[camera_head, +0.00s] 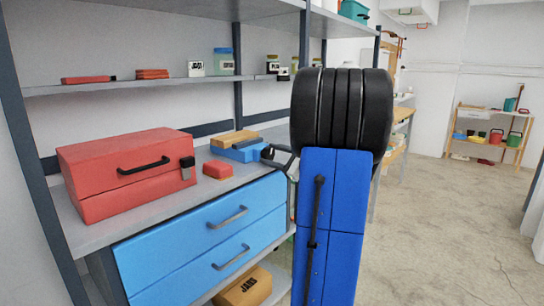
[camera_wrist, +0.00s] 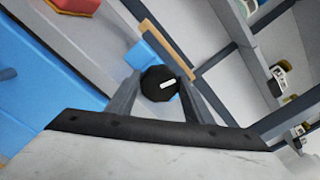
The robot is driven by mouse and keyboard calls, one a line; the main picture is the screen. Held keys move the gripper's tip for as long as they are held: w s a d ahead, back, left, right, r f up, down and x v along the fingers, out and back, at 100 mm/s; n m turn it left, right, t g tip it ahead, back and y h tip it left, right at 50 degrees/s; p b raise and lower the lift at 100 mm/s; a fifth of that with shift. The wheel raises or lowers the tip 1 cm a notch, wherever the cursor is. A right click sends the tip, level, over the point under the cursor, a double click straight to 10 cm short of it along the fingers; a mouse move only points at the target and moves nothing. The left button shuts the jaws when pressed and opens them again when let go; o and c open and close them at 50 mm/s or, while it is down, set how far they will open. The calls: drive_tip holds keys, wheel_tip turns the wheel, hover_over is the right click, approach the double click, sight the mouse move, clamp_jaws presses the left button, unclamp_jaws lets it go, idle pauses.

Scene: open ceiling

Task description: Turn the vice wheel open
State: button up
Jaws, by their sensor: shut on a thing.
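The blue vice (camera_head: 240,151) sits on the bench top with a wooden block (camera_head: 234,138) at its back. Its black round wheel (camera_head: 267,152) faces my arm. In the wrist view the wheel (camera_wrist: 155,90) is a dark disc with a short white mark, and a blue part of the vice (camera_wrist: 146,54) shows behind it. My gripper (camera_wrist: 160,82) is shut on the wheel, one finger on each side of it. In the head view my gripper (camera_head: 280,159) reaches the wheel from the right, and my arm hides part of it.
A red toolbox (camera_head: 120,170) stands on the bench to the left. A small red block (camera_head: 217,170) lies between it and the vice. Blue drawers (camera_head: 205,235) are below. A shelf (camera_head: 150,86) with jars and red items runs above. Open floor (camera_head: 440,230) lies to the right.

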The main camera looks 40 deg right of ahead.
drive_tip(key=o, duration=1)
drive_tip(key=shift+m, duration=0.3)
drive_tip(key=m, duration=0.7)
drive_tip(key=shift+d, duration=0.15)
drive_tip(key=s+n, duration=0.2)
drive_tip(key=s, duration=0.3)
drive_tip(key=s+n, duration=0.2)
drive_tip(key=s, duration=0.4)
drive_tip(key=s+d+n, duration=0.1)
drive_tip(key=s+n, duration=0.1)
drive_tip(key=s, duration=0.4)
drive_tip(key=shift+s+n, duration=0.2)
drive_tip(key=shift+n, duration=0.1)
drive_tip(key=shift+o, duration=0.2)
